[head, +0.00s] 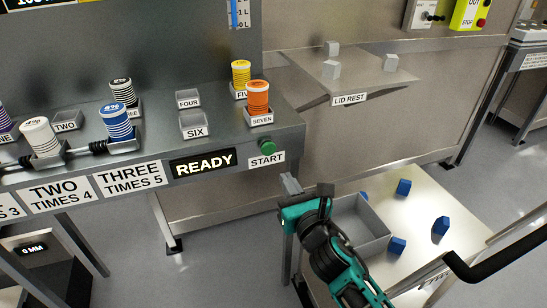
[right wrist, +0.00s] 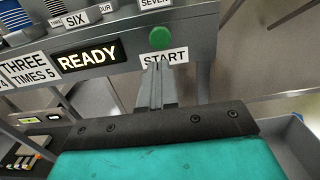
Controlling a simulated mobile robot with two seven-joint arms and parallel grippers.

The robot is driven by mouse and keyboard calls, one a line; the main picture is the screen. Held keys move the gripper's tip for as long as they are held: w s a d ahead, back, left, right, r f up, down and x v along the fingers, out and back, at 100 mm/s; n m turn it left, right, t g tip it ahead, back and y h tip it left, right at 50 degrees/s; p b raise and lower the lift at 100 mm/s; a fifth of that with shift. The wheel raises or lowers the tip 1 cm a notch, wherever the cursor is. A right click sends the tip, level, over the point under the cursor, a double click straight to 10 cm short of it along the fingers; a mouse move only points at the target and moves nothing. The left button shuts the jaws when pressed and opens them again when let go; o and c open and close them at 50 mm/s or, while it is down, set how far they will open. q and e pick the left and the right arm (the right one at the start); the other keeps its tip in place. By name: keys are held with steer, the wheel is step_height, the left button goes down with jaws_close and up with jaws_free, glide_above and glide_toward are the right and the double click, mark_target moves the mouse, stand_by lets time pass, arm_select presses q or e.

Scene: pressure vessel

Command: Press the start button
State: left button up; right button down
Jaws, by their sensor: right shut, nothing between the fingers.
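The green start button (head: 267,147) sits on the front edge of the grey machine panel, just above a white START label (head: 266,160). My right gripper (head: 290,183) is shut and empty, below and a little right of the label in the head view. In the right wrist view the button (right wrist: 161,38) is straight ahead, above the fingertips (right wrist: 157,68). The fingertips overlap the lower part of the START label (right wrist: 165,57) there; whether they touch the panel I cannot tell. A lit READY display (head: 203,163) is left of the button. My left gripper is not in view.
An orange stack (head: 257,97) stands in holder SEVEN just above the button, with a yellow stack (head: 241,75) behind it. A grey bin (head: 357,228) and several blue blocks (head: 440,226) rest on a low table at right. A LID REST shelf (head: 378,78) juts out behind.

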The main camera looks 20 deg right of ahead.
mark_target(269, 150)
steer(key=w, duration=0.8)
steer(key=shift+w+a+b, duration=0.15)
steer(key=shift+w+b, duration=0.15)
steer(key=shift+b, duration=0.1)
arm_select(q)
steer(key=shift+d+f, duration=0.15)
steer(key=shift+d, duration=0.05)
arm_select(e)
steer(key=shift+w, duration=0.45)
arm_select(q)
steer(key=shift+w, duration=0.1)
